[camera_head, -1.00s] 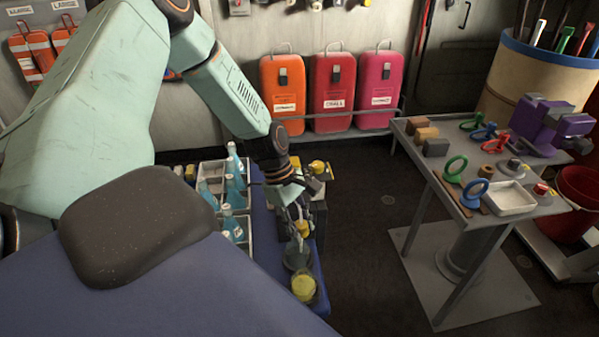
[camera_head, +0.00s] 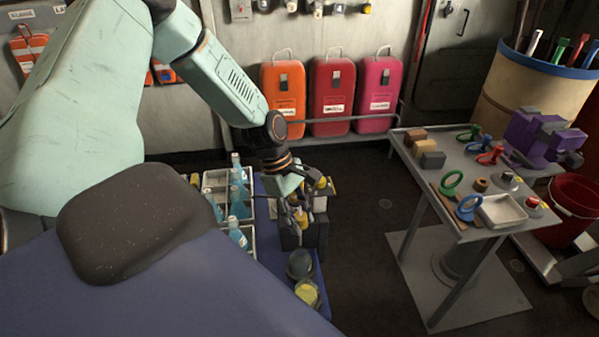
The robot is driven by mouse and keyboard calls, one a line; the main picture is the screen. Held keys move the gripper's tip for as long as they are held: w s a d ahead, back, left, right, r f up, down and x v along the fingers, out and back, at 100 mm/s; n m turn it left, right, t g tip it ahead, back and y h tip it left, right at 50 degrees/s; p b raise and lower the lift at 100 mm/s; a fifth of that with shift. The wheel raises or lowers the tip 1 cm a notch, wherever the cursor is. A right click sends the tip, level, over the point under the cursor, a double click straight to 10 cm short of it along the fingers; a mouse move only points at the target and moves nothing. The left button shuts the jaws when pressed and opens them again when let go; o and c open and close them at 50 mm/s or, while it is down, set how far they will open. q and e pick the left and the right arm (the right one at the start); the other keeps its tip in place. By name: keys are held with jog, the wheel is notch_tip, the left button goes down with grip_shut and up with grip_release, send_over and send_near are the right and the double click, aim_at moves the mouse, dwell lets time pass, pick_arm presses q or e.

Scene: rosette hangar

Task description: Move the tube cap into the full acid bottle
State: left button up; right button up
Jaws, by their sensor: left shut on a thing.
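My left gripper (camera_head: 296,204) is over the narrow blue bench at centre, its fingers pointing down. It is shut on a small yellow thing (camera_head: 301,219), which looks like the tube cap and is partly hidden by the fingers. A dark grey round jar (camera_head: 300,264) stands nearer me, below the gripper in the picture. A clear jar with yellow contents or a yellow top (camera_head: 307,293) stands in front of it. The held piece is apart from both jars. I cannot tell surely which vessel is the full acid bottle. My right gripper is not in view.
A pale divided crate (camera_head: 215,180) with several blue bottles (camera_head: 237,196) stands left of the gripper. A dark box (camera_head: 315,236) is close beside the fingers. A grey table (camera_head: 432,160) with rings and a white tray (camera_head: 502,211) stands right, across open floor.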

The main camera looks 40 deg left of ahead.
pick_arm(q)
jog(key=shift+w+d+r+p, duration=0.15)
jog(key=shift+d+r+p, duration=0.15)
jog(key=shift+r+p, duration=0.2)
jog(key=shift+a+r+p, duration=0.3)
jog(key=shift+d, duration=0.25)
